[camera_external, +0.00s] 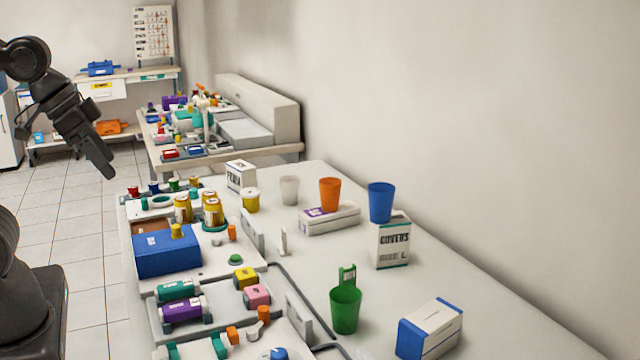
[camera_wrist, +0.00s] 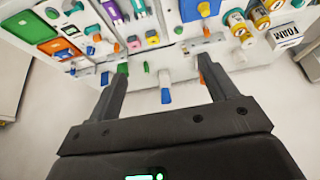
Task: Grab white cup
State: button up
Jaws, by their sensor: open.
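The white cup (camera_external: 289,190) stands upright on the long white table, between a yellow-and-white jar and an orange cup. I cannot make it out in the wrist view. My gripper (camera_external: 106,170) is at the left in the external view, above the floor beside the table's far left corner and well apart from the cup. In the wrist view my gripper (camera_wrist: 162,68) has its two dark fingers spread wide with nothing held between them.
Near the white cup are an orange cup (camera_external: 330,195) by a purple-and-white box (camera_external: 329,220), and a blue cup (camera_external: 380,202) on a box (camera_external: 390,243). A green cup (camera_external: 345,310) stands nearer. A blue box (camera_external: 167,254) and jars crowd the table's left side.

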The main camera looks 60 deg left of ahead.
jog(key=w+a+r+n, duration=0.2)
jog(key=w+n, duration=0.2)
jog(key=w, duration=0.3)
jog(key=w+a+r+n, duration=0.1)
jog(key=w+n, duration=0.3)
jog(key=w, duration=0.3)
jog(key=n+h, duration=0.1)
jog(key=n, duration=2.5)
send_over(293, 186)
jog(key=s+a, duration=0.4)
jog(key=s, duration=0.1)
notch_tip(293, 186, down, 21)
jog(key=shift+t, duration=0.4)
jog(key=x, duration=0.5)
jog(key=shift+w, duration=0.1)
jog(key=shift+d+x, duration=0.15)
jog(key=shift+x, duration=1.3)
jog(key=shift+d+x, duration=0.1)
jog(key=shift+x, duration=1.35)
jog(key=shift+w+r, duration=0.1)
jog(key=shift+c, duration=0.2)
